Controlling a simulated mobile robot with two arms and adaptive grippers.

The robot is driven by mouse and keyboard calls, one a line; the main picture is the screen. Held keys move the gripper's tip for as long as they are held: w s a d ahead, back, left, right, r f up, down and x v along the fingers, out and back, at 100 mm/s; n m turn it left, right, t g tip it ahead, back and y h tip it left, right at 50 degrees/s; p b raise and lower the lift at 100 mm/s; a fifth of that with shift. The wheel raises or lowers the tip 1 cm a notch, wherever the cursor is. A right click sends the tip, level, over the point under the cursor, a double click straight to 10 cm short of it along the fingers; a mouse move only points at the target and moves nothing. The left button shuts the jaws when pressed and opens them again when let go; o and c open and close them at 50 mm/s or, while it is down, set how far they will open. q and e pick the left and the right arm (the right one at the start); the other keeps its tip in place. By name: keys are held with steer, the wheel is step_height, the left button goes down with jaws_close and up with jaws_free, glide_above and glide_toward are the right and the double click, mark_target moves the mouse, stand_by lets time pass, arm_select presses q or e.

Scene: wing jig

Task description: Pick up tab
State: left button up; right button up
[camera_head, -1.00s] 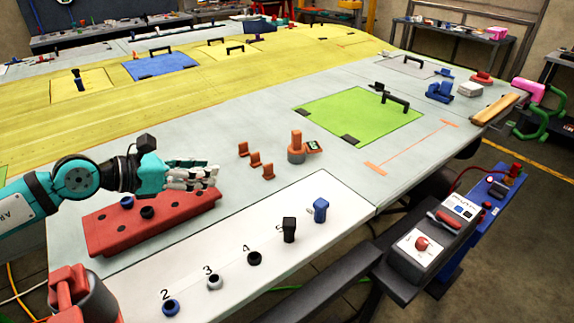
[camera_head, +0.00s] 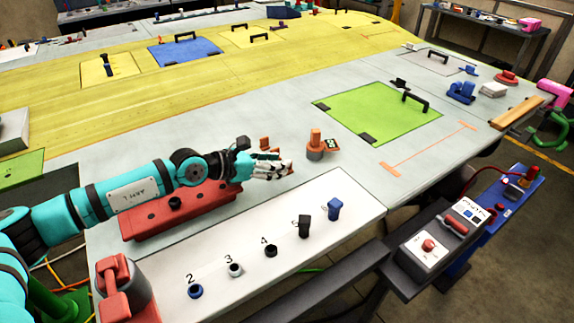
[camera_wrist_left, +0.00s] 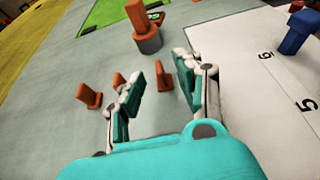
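The tabs are small orange brackets standing on the grey wing surface. In the left wrist view one tab (camera_wrist_left: 163,76) stands between the finger tips, another tab (camera_wrist_left: 118,80) is just left of them, and a third tab (camera_wrist_left: 88,96) is further left. In the head view an orange tab (camera_head: 265,143) shows just behind my left gripper (camera_head: 276,168); the others are mostly hidden by it. In the left wrist view my left gripper (camera_wrist_left: 158,88) is open, with one finger on each side of the nearest tab and nothing held. My right gripper is out of view.
An orange post on a grey base (camera_head: 316,145) stands just beyond the gripper. A red block with holes (camera_head: 180,218) lies under the left arm. A white numbered strip (camera_head: 345,190) with several small parts runs along the near edge. A green panel (camera_head: 370,108) lies behind.

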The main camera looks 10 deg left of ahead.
arm_select(q)
steer(key=p+x, duration=0.1)
steer(key=x, duration=0.3)
steer(key=shift+w+d, duration=0.1)
steer(key=shift+w, duration=0.15)
steer(key=shift+s, duration=0.1)
steer(key=shift+c, duration=0.6)
jaws_close()
